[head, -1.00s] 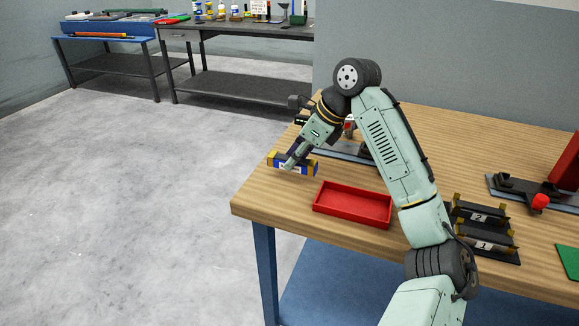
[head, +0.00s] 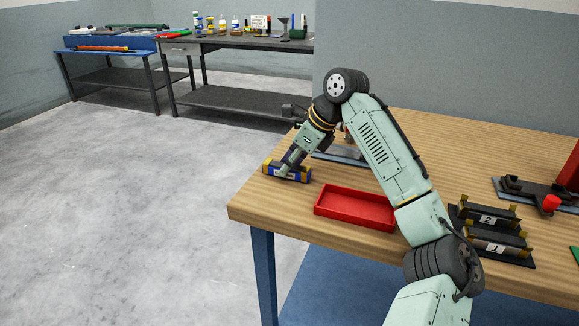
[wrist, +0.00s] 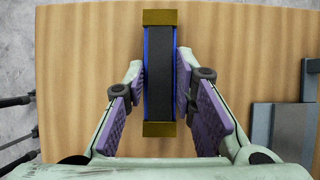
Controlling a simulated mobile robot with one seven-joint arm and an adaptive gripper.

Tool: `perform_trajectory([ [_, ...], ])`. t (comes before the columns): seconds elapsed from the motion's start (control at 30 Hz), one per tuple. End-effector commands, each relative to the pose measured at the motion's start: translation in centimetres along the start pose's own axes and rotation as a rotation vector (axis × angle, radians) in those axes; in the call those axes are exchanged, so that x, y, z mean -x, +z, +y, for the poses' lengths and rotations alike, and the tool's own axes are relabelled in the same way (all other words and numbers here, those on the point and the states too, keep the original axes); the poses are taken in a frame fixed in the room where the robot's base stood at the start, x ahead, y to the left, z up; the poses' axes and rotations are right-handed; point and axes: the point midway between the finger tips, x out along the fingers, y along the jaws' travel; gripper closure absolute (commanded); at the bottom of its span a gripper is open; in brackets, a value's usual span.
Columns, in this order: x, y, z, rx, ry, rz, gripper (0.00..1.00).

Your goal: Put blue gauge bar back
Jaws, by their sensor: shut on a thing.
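The blue gauge bar (head: 273,169) has blue sides, gold end blocks and a white label patch. In the wrist view the bar (wrist: 159,80) shows a dark top face and runs lengthwise between the purple finger pads. My gripper (head: 288,171) is shut on the bar around its middle, over the left end of the wooden bench. I cannot tell whether the bar touches the bench top. Black cradles with gold corners, marked 2 (head: 488,219) and 1 (head: 495,247), stand at the bench's right front.
A red tray (head: 355,216) lies on the wooden bench (head: 262,205), right of the bar. A grey plate fixture (head: 342,155) is behind my arm. A red-knobbed fixture (head: 550,203) stands at right. Other benches with bottles and tools are at the back left.

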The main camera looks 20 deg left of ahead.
Motion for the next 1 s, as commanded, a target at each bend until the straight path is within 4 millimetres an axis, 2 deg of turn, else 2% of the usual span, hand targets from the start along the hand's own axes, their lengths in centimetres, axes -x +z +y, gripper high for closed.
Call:
perform_trajectory([
  [0.13,-0.3,-0.2,0.0,0.0,0.001,-0.001,1.0],
  [0.17,-0.3,-0.2,0.0,0.0,0.001,0.0,0.73],
  [0.43,-0.3,-0.2,0.0,0.0,0.001,0.001,0.55],
  [0.8,0.0,0.0,0.0,0.0,-0.001,0.001,0.55],
  [0.87,0.6,0.0,0.0,0.0,-0.001,0.0,0.55],
  [1.0,3.0,0.0,0.0,0.0,-0.001,-0.001,0.55],
])
